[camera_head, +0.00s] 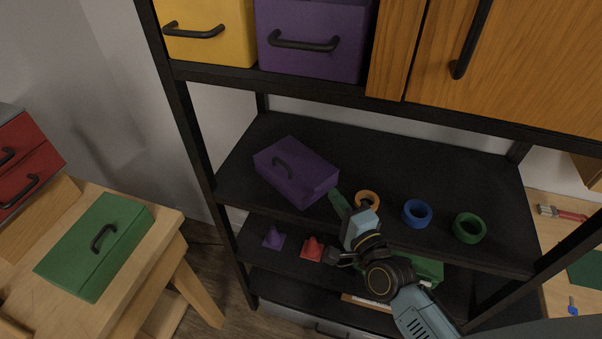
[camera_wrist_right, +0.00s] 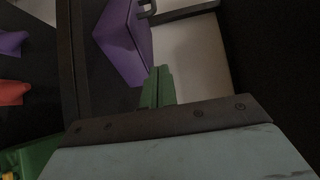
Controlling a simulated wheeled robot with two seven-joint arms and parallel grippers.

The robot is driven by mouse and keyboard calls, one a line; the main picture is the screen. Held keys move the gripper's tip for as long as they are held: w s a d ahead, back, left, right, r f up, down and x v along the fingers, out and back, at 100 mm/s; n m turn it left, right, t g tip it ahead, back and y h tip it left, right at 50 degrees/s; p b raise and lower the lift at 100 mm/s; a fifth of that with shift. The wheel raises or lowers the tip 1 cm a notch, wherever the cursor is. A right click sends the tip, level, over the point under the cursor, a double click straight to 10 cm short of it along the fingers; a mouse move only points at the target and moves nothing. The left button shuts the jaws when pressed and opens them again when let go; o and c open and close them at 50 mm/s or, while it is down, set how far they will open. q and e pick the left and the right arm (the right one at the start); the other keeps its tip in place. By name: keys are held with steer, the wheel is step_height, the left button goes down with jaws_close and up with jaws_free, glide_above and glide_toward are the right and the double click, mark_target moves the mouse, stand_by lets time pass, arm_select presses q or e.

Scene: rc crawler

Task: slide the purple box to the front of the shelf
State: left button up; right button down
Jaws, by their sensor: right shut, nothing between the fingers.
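The purple box (camera_head: 297,172), with a dark handle on top, sits turned at an angle on the left part of the middle black shelf (camera_head: 390,165). Its lower corner is close to the front edge. It also shows in the right wrist view (camera_wrist_right: 124,42). My right gripper (camera_head: 337,201) is shut and empty, with its green fingers by the box's right end. The fingers also show in the right wrist view (camera_wrist_right: 159,84), pointing at the box's lower side. I cannot tell whether they touch it. My left gripper is not in view.
Orange (camera_head: 367,199), blue (camera_head: 417,212) and green (camera_head: 469,227) rings stand to the right on the same shelf. Purple (camera_head: 273,238) and red (camera_head: 312,248) pieces sit on the shelf below. A black post (camera_head: 196,130) bounds the left side. The shelf behind the box is clear.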

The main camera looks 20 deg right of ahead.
mark_target(291, 183)
steer(key=w, duration=0.3)
steer(key=w+a, duration=0.1)
steer(key=w, duration=0.5)
steer(key=shift+w+a+p, duration=0.2)
steer(key=shift+w+p, duration=0.05)
steer(key=shift+p, duration=0.05)
steer(key=a+p, duration=0.1)
steer(key=a, duration=0.2)
steer(key=shift+a, duration=0.45)
steer(key=shift+w+a, duration=0.15)
steer(key=shift+a, duration=1.15)
